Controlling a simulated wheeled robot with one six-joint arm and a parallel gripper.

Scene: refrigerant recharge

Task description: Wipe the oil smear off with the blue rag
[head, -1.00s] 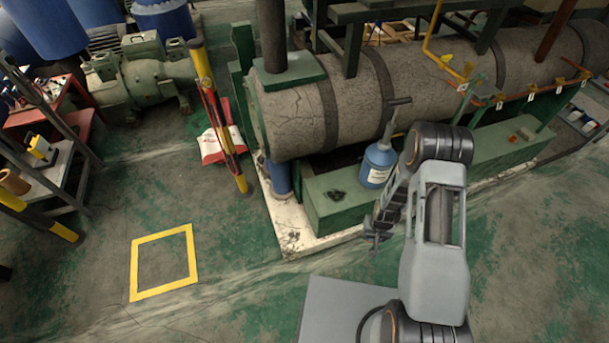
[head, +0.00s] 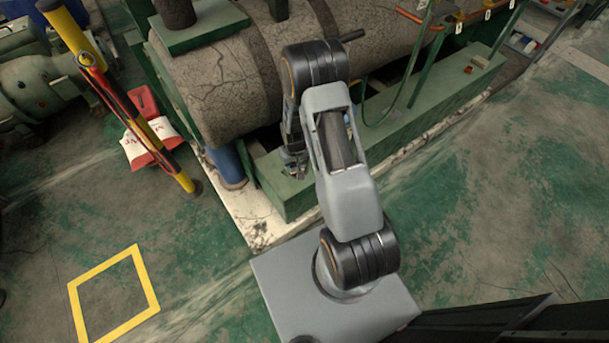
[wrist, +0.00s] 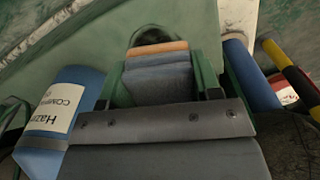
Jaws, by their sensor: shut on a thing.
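My gripper (wrist: 160,88) is shut on the folded blue rag (wrist: 158,80), which has an orange band at its far end. The oil smear (wrist: 146,33) is a dark patch on the green ledge (wrist: 85,48), just beyond the rag's far end in the wrist view and partly hidden by it. I cannot tell whether the rag touches the ledge. In the head view my gripper (head: 293,160) is low over the near left end of the ledge, and my arm hides the smear and rag there.
A blue bottle (wrist: 72,88) with a white label stands close left of my gripper in the wrist view. A blue post (wrist: 250,75) is on the right. The large cracked tank (head: 215,85) rises behind the ledge.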

